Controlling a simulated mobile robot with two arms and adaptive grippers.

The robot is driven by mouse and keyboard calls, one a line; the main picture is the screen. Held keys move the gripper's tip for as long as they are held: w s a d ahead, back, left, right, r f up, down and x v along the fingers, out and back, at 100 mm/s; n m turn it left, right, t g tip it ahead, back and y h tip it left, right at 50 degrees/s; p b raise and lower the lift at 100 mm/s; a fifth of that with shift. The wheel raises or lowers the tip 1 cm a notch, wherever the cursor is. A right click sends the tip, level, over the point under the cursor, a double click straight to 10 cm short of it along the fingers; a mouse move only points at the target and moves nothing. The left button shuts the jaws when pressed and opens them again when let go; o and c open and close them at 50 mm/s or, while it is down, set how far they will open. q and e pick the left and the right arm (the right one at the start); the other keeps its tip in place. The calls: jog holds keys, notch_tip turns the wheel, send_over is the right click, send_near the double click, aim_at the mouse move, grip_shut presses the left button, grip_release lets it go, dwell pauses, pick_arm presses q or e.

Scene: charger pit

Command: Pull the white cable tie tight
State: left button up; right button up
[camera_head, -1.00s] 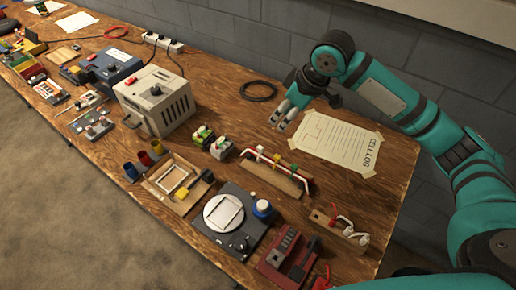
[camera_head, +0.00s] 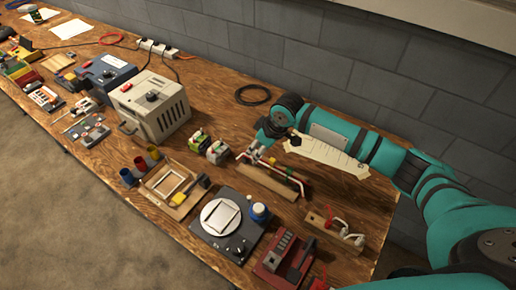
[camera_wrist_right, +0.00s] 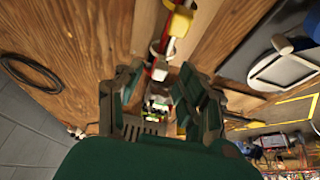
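A wooden block (camera_head: 270,182) carries a bundle of red and white cables in the head view. In the right wrist view a white band (camera_wrist_right: 164,48), which looks like the cable tie, is wrapped around the red cable with a yellow piece above it. My right gripper (camera_head: 257,157) is low over the left end of the block in the head view. In the right wrist view my right gripper (camera_wrist_right: 160,95) has its fingers apart, on either side of the cable line. I cannot tell whether they touch anything. My left gripper is not in view.
Two small connectors (camera_head: 217,152) stand left of the block. A black device with a white dish (camera_head: 220,216), a red device (camera_head: 284,254) and a hook board (camera_head: 335,227) stand in front.

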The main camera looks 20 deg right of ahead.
jog(key=shift+f, duration=0.3)
grip_shut()
dwell(0.3)
